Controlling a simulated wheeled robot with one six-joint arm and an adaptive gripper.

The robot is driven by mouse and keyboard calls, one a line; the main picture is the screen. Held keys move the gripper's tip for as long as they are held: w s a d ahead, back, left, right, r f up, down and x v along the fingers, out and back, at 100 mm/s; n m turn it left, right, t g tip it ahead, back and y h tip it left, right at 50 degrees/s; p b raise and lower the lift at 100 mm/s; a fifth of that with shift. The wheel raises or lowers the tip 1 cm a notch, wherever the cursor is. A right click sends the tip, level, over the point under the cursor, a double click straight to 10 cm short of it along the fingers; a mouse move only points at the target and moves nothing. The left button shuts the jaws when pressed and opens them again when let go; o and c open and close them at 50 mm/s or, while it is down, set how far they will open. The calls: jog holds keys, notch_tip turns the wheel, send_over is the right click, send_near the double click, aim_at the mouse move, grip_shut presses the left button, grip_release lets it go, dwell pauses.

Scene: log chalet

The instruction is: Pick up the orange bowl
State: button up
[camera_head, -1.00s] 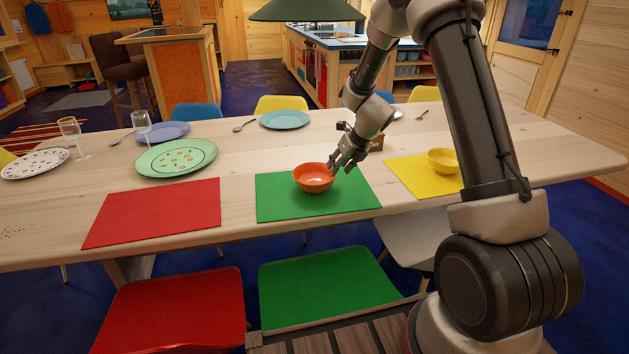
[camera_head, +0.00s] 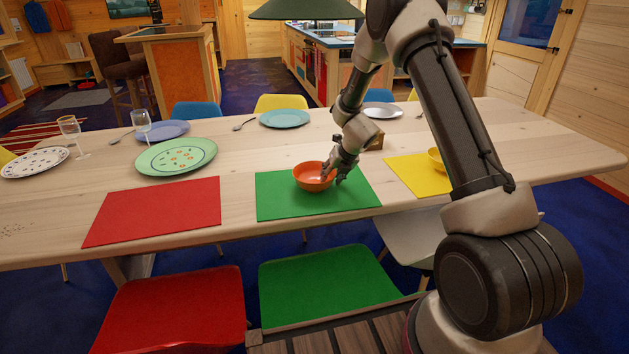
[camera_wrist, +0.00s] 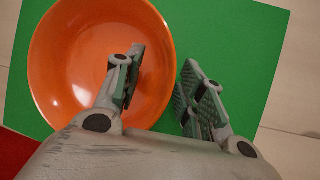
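The orange bowl (camera_head: 310,178) stands upright on the green placemat (camera_head: 275,205) in the head view. My gripper (camera_head: 333,179) is at the bowl's right side, low over its rim. In the wrist view the bowl (camera_wrist: 75,60) fills the upper left. My gripper (camera_wrist: 160,85) is open there, with one finger over the inside of the bowl and the other outside it, above the green placemat (camera_wrist: 240,50). The bowl's right rim runs between the two fingers, with a gap visible. The near part of the bowl is hidden by my gripper.
A red placemat (camera_head: 155,212) lies to the left and a yellow placemat (camera_head: 410,175) with a yellow bowl (camera_head: 434,160) to the right, partly behind my arm. A green patterned plate (camera_head: 176,157) and glasses stand farther left. A small brown object (camera_head: 376,141) is behind my gripper.

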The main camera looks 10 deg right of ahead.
grip_shut()
